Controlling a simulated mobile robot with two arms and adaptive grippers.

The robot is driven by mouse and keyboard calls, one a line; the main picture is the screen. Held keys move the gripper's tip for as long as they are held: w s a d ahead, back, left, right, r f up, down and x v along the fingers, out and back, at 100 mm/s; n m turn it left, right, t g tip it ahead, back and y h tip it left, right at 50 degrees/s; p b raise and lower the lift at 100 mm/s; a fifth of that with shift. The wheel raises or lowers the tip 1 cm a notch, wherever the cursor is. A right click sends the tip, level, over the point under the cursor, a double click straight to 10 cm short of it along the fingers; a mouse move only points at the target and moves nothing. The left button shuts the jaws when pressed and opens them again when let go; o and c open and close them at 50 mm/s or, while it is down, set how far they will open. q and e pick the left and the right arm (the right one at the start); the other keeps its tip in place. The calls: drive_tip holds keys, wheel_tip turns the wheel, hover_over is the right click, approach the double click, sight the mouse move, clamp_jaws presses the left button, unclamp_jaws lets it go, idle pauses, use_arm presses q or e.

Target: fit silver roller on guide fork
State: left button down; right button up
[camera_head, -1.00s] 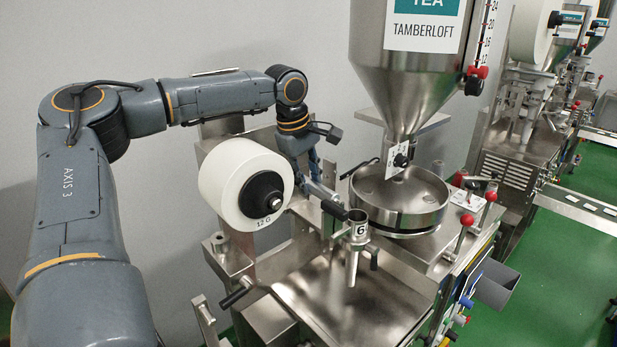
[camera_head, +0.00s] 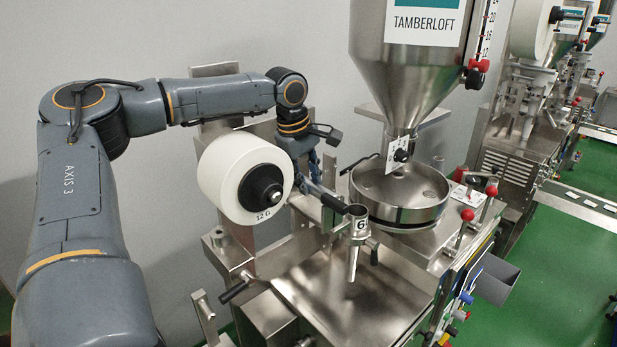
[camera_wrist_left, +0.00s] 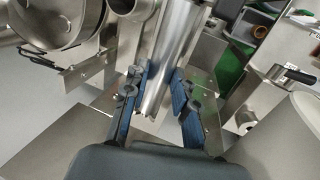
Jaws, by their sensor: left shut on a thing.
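My left gripper (camera_head: 314,176) is beyond the white paper roll, partly hidden by it, at the back of the machine. In the left wrist view its two blue fingers (camera_wrist_left: 162,95) are on either side of a bright silver roller (camera_wrist_left: 172,52), shut on it. The roller runs lengthwise away from the gripper, its near end between the fingers. In the head view the roller is hard to tell from the metal parts around it. I cannot make out the guide fork for certain. My right gripper is in neither view.
The white paper roll (camera_head: 226,178) is close to the left of the gripper. The forming tube marked 6 (camera_head: 355,245) stands in front, and the round steel pan (camera_head: 400,212) under the hopper (camera_head: 412,75) is to the right. A black-gripped lever (camera_head: 236,290) sticks out at front left.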

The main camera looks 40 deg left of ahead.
use_arm(q)
drive_tip(key=shift+f, duration=0.5)
drive_tip(key=c, duration=1)
unclamp_jaws()
drive_tip(key=v, duration=1.2)
